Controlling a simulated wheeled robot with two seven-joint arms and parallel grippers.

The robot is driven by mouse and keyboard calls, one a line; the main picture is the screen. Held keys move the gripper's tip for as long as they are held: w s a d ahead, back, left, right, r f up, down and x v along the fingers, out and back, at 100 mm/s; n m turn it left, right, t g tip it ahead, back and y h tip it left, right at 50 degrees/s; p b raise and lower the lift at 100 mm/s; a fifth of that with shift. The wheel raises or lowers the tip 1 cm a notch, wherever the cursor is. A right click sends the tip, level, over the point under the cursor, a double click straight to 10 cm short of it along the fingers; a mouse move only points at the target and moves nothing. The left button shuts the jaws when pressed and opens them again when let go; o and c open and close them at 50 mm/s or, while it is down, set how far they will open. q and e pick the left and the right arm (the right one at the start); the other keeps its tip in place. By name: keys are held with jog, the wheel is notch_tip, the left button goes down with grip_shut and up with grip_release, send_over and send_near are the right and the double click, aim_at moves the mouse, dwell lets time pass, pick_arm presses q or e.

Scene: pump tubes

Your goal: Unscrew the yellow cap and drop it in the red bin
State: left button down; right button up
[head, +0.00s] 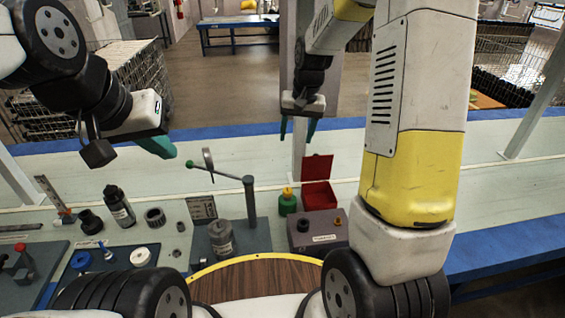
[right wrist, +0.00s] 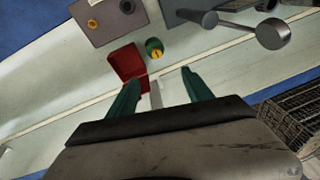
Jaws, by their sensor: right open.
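The yellow cap (head: 287,190) sits on top of a green bottle (head: 287,205) on the bench; both show in the right wrist view, the cap (right wrist: 156,54) seen from above on the bottle (right wrist: 153,44). The red bin (head: 318,194) stands just right of the bottle, its raised red panel behind; it also shows in the right wrist view (right wrist: 126,62). My right gripper (head: 297,141) is open and empty, fingers pointing down, above and behind the bottle. My left gripper (head: 165,148) is at the upper left, away from the bottle; its finger gap is hidden.
A grey box (head: 318,238) with knobs stands in front of the bin. A post with a green-handled lever (head: 249,205) stands left of the bottle. A black bottle (head: 119,208) and several small parts are further left. The bench right of the bin is clear.

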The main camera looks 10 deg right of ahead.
jog(key=w+f+g, duration=0.1)
jog(key=w+f, duration=0.4)
jog(key=f, duration=0.4)
jog(key=g+h, duration=0.1)
send_over(288, 190)
jog(key=shift+m, duration=0.3)
notch_tip(288, 190, down, 12)
jog(key=shift+a+f, duration=0.1)
jog(key=shift+f, duration=4)
grip_shut()
jog(key=n, duration=0.3)
jog(key=shift+n, duration=0.3)
